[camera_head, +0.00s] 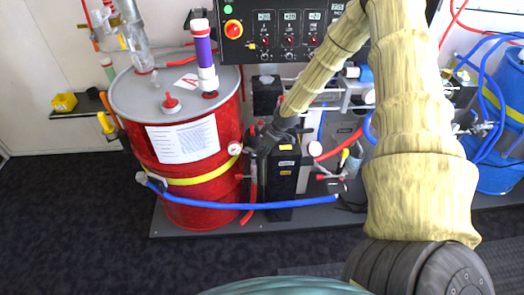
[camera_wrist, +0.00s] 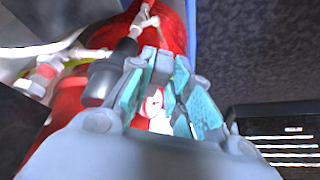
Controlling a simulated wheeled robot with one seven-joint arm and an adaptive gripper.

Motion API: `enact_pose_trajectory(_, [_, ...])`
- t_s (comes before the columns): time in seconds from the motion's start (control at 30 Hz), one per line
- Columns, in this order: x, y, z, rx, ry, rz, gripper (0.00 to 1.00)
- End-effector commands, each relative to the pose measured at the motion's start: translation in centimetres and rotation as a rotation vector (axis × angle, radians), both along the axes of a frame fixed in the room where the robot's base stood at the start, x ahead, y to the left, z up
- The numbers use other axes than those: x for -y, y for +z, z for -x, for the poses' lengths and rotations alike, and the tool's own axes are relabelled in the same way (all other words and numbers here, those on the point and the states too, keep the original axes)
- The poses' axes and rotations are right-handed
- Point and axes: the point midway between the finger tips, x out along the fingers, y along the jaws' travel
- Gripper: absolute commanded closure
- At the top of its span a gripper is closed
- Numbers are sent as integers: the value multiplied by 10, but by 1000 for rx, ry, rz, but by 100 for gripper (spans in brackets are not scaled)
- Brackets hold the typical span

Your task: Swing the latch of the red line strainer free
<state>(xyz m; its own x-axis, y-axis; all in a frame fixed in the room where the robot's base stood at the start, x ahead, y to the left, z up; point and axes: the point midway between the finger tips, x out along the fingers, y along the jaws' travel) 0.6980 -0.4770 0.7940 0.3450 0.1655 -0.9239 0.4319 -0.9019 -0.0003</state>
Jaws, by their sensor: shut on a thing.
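My gripper (camera_head: 258,147) is low beside the right side of the red drum, at the end of the cream-sleeved arm. In the wrist view my gripper (camera_wrist: 163,72) has its teal-padded fingers closed around a small part at the strainer, seemingly the latch, mostly hidden between the pads. A red fitting (camera_wrist: 68,103), seemingly part of the red line strainer, lies left of the fingers, with a dark grey cylinder (camera_wrist: 101,82) beside it. A round white gauge (camera_wrist: 152,104) shows between the fingers; a gauge is also in the head view (camera_head: 235,148).
The red drum (camera_head: 180,145) stands close on the left, with a blue hose (camera_head: 250,206) across its front. A black box with labels (camera_head: 284,180) is just right of my gripper. A control panel (camera_head: 285,32) is behind. Dark floor in front is clear.

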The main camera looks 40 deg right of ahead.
Motion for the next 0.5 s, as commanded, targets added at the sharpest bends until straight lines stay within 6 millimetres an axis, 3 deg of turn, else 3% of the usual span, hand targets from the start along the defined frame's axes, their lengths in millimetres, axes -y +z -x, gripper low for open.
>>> enact_pose_trajectory(0.5, [11,0,-6,2,195,1,100])
